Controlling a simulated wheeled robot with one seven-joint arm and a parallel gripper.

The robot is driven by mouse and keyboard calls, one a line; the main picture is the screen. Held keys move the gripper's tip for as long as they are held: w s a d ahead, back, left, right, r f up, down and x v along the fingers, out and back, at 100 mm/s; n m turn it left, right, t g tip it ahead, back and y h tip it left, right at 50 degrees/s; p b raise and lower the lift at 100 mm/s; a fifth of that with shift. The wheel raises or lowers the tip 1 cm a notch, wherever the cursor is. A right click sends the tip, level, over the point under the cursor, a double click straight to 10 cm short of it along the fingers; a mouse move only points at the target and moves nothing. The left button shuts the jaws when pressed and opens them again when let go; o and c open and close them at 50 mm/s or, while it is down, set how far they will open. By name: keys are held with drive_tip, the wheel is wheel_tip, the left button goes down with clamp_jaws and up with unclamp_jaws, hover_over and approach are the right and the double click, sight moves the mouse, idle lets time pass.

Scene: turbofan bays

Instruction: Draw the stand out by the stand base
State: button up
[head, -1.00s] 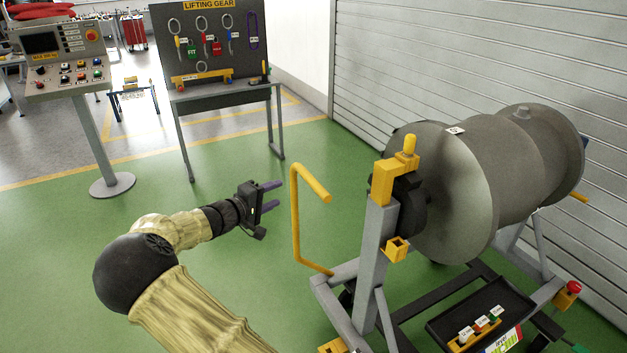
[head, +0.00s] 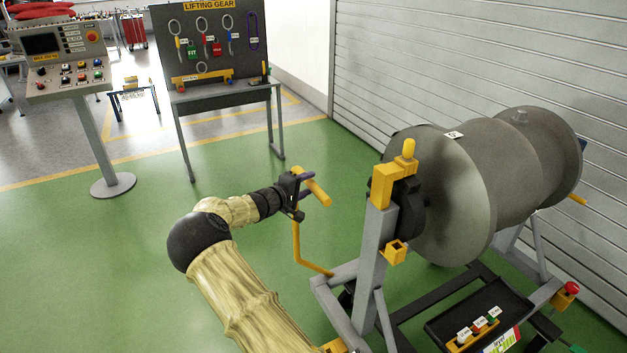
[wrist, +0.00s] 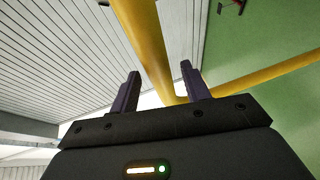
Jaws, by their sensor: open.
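The stand base (head: 340,278) is a grey steel frame on the floor, carrying a large grey drum-shaped engine body (head: 465,195). A bent yellow handle (head: 297,245) rises from its left end. My gripper (head: 308,192) is at the upper part of this handle, with its jaws open. In the wrist view, the yellow bar (wrist: 150,50) runs between the two purple-grey fingers (wrist: 158,92), with gaps on both sides. A second yellow stretch (wrist: 265,72) of the handle runs off to the right there. The handle's upper bend is partly hidden by my gripper in the head view.
A grey post with a yellow bracket (head: 385,185) stands right of the handle. A black tray (head: 475,310) sits on the frame's near side. A lifting gear board (head: 215,45) and a control console (head: 65,65) stand behind. The green floor at left is clear.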

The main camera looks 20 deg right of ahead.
drive_tip(key=shift+x, duration=1.9)
drive_tip(key=shift+f, duration=0.1)
clamp_jaws()
drive_tip(key=shift+a, duration=0.15)
